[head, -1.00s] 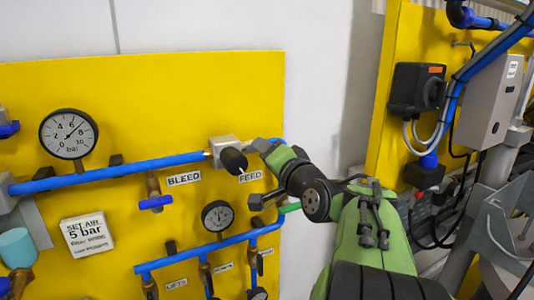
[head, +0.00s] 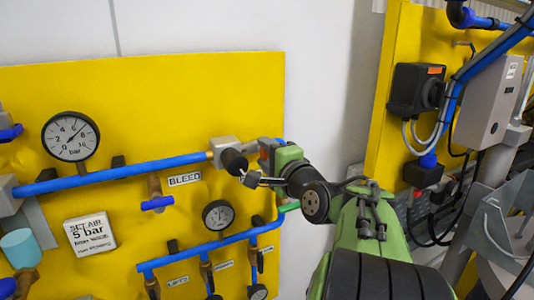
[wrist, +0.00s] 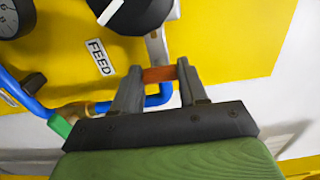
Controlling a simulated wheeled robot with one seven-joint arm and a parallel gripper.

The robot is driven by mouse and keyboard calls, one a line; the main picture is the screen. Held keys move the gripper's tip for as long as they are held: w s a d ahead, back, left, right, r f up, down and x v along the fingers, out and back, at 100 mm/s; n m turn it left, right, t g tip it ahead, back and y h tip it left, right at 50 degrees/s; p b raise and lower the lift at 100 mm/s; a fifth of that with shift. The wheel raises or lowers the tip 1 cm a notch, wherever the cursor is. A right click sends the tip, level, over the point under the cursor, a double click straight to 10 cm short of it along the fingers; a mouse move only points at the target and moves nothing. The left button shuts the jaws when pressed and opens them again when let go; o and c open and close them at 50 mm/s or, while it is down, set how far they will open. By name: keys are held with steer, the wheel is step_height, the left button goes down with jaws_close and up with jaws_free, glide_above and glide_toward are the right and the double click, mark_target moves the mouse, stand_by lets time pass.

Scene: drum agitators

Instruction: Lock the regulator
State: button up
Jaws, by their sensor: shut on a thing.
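My gripper (wrist: 159,76) is shut on a small orange-red piece (wrist: 160,74) at the end of a grey strip (wrist: 157,48) in the wrist view. In the head view my gripper (head: 257,172) is at the panel's right edge, just right of a black knob (head: 234,160) on a grey block (head: 226,145). The knob, with a white mark, also shows at the top of the wrist view (wrist: 140,12). No part is labelled as the regulator; this knob may belong to it. My gripper hides the FEED label in the head view; the label (wrist: 100,57) shows in the wrist view.
A large gauge (head: 70,136), a smaller gauge (head: 218,214), blue pipes (head: 110,174) and a "SET AIR 5 bar" sign (head: 90,233) are on the yellow panel (head: 150,100). A second yellow panel with a black switch box (head: 417,90) stands right of the bare wall gap.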

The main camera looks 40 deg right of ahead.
stand_by(0.4)
steer(key=o, duration=1.1)
steer(key=shift+c, duration=0.2)
steer(key=b+v, duration=0.3)
steer(key=v, duration=1.2)
steer(key=shift+s+a, duration=0.2)
steer(key=shift+s, duration=0.15)
